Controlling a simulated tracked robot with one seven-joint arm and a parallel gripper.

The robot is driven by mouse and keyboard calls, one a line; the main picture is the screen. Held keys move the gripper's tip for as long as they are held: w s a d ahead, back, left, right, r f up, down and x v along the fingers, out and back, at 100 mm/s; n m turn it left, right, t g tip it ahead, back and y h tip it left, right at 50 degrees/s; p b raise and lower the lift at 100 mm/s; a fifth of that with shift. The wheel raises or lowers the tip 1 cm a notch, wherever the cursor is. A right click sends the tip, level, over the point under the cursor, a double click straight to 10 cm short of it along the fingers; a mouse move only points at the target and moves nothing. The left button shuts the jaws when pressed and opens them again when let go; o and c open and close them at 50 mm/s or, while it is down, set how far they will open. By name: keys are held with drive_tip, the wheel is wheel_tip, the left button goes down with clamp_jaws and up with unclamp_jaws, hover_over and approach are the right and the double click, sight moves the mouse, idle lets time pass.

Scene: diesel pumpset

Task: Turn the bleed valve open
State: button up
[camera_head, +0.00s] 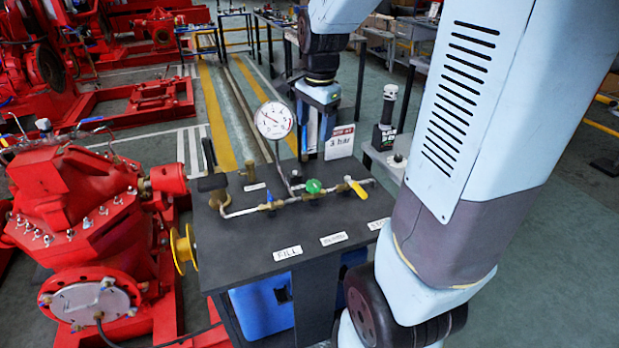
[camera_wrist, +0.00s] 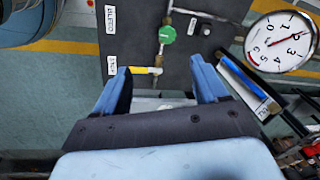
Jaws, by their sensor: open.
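A green round valve knob (camera_head: 313,186) sits on the thin pipe on the dark bench top. In the wrist view the green knob (camera_wrist: 166,33) is beside a label that seems to read BLEED (camera_wrist: 110,20). A yellow lever (camera_head: 357,188) is at the right end of the pipe. My gripper (camera_head: 316,145) hangs above the back of the bench, open and empty. In the wrist view the fingertips (camera_wrist: 160,68) stand apart, with the yellow lever (camera_wrist: 144,70) showing between them and the green knob farther up the picture. No contact shows.
A pressure gauge (camera_head: 273,120) rises on a stem behind the pipe, close to my gripper. A small blue-handled valve (camera_head: 269,197) is left of the green knob. A sign (camera_head: 340,141) stands at the bench's back. Red pump machinery (camera_head: 80,210) is at left.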

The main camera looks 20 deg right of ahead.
sight(313, 183)
drive_tip(key=w+f+m, duration=0.2)
drive_tip(key=f, duration=0.5)
drive_tip(key=w+d+f+m+g, duration=0.1)
drive_tip(key=w+f+m, duration=0.1)
drive_tip(key=f, duration=0.6)
drive_tip(key=w+d+f+m, duration=0.1)
drive_tip(key=w+f+m, duration=0.1)
drive_tip(key=f, duration=0.5)
drive_tip(key=shift+w+d+f+g, duration=0.15)
drive_tip(key=shift+d+g, duration=0.1)
drive_tip(key=shift+g, duration=0.15)
drive_tip(key=shift+c, duration=0.2)
drive_tip(key=c, duration=1)
